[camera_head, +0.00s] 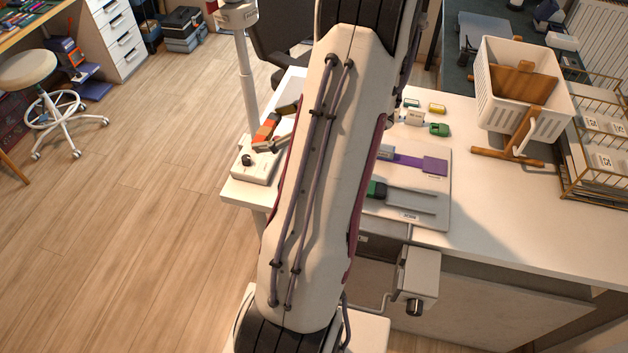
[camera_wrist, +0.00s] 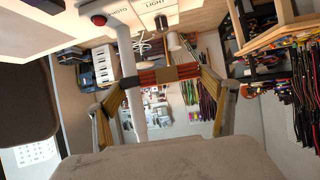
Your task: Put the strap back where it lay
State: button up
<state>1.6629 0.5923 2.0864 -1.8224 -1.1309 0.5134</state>
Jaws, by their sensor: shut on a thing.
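My gripper (camera_head: 270,129) is at the left end of the white table, above a small white device with a dark knob (camera_head: 255,166). It is shut on an orange strap (camera_head: 265,132) with dark parts. In the wrist view the strap (camera_wrist: 168,75) spans between the two yellowish fingers, with a dark band at its left part. On the table to the right of my arm, a light grey board (camera_head: 440,215) holds a purple strap (camera_head: 428,164) and a dark grey piece with a green end (camera_head: 377,189). My arm hides part of the board.
Small yellow, green and white blocks (camera_head: 439,129) lie behind the board. A white basket (camera_head: 497,88) and a gold wire rack (camera_head: 570,165) stand at the right. A grey crank box (camera_head: 416,275) hangs at the table's front. Right front tabletop is clear.

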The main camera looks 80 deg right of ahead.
jog(key=s+f+y, duration=0.1)
jog(key=s, duration=1.1)
jog(key=shift+a+f+n, duration=0.15)
jog(key=shift+f+n, duration=0.05)
jog(key=shift+n, duration=0.2)
jog(key=shift+f, duration=0.1)
jog(key=shift+f, duration=3.05)
jog(key=shift+f, duration=1.85)
jog(key=shift+f, duration=0.6)
jog(key=o, duration=1.2)
